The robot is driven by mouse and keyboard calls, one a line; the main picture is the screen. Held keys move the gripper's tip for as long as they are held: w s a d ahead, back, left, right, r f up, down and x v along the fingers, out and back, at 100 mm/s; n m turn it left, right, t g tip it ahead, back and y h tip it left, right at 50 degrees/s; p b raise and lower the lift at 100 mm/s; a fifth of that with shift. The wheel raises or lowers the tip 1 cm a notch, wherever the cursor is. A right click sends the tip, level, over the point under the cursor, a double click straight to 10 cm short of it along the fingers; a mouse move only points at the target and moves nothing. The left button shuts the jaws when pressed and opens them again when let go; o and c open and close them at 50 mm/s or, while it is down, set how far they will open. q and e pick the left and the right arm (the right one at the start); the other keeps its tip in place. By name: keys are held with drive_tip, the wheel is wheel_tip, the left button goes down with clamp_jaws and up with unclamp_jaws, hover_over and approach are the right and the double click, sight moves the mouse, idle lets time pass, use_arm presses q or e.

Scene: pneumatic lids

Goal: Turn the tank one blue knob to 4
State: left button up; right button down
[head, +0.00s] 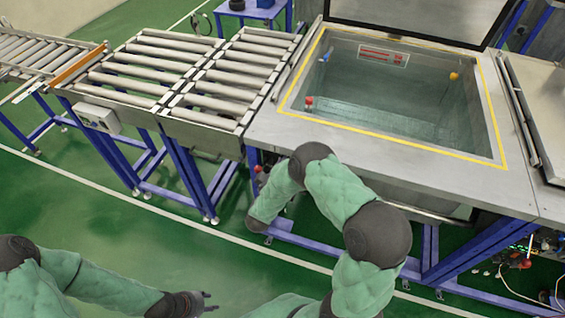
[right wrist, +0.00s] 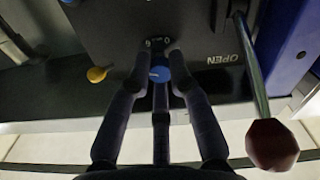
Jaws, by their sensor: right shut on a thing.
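In the right wrist view, the blue knob (right wrist: 158,74) sits on a dark panel, between the fingertips of my right gripper (right wrist: 160,68). The fingers are shut on it. In the head view the knob and my right gripper are hidden behind my right arm, at the front of the open tank (head: 262,133). My left gripper (head: 208,299) is low in the head view, empty, with its fingers apart, far from the panel.
A yellow knob (right wrist: 97,74) is to the left. A roller conveyor (head: 200,85) adjoins the tank. Green floor (head: 150,235) is clear.

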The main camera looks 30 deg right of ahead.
drive_tip(key=n+p, duration=0.3)
drive_tip(key=n, duration=0.9)
idle(0.5)
drive_tip(key=c, duration=1.1)
unclamp_jaws()
drive_tip(key=shift+c, duration=0.2)
drive_tip(key=v, duration=1.2)
